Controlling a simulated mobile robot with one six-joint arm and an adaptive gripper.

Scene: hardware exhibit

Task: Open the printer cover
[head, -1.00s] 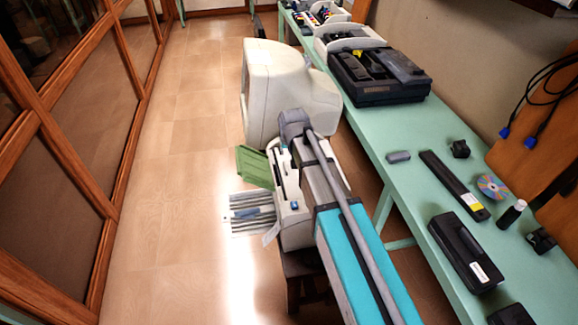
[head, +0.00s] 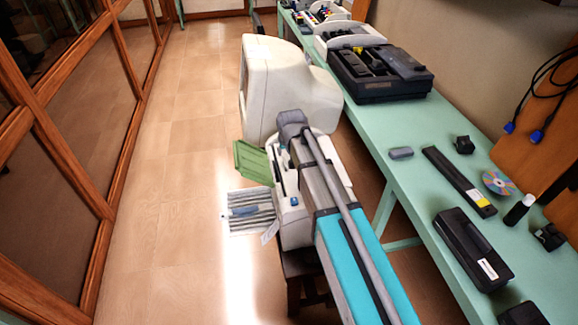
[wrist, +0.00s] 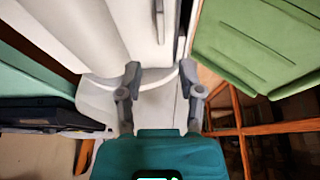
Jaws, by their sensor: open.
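The printer (head: 291,215) is white, with a green tray (head: 253,162) on its left side and a striped sheet (head: 250,211) beside it. It stands on a dark stool, partly hidden by my arm in the head view. In the wrist view the white printer body (wrist: 85,30) fills the upper left and the green tray (wrist: 255,45) the upper right. My gripper (wrist: 160,70) is open, with its two grey fingers apart over the white printer surface. I see nothing held between them. Whether the fingers touch the cover, I cannot tell. The cover's edges are not clear.
A big white monitor (head: 285,85) stands just behind the printer. A long green table (head: 385,125) on the right carries a black device (head: 375,78), a black box (head: 472,250) and small parts. Wood-framed glass panels line the left. The floor (head: 180,190) between is clear.

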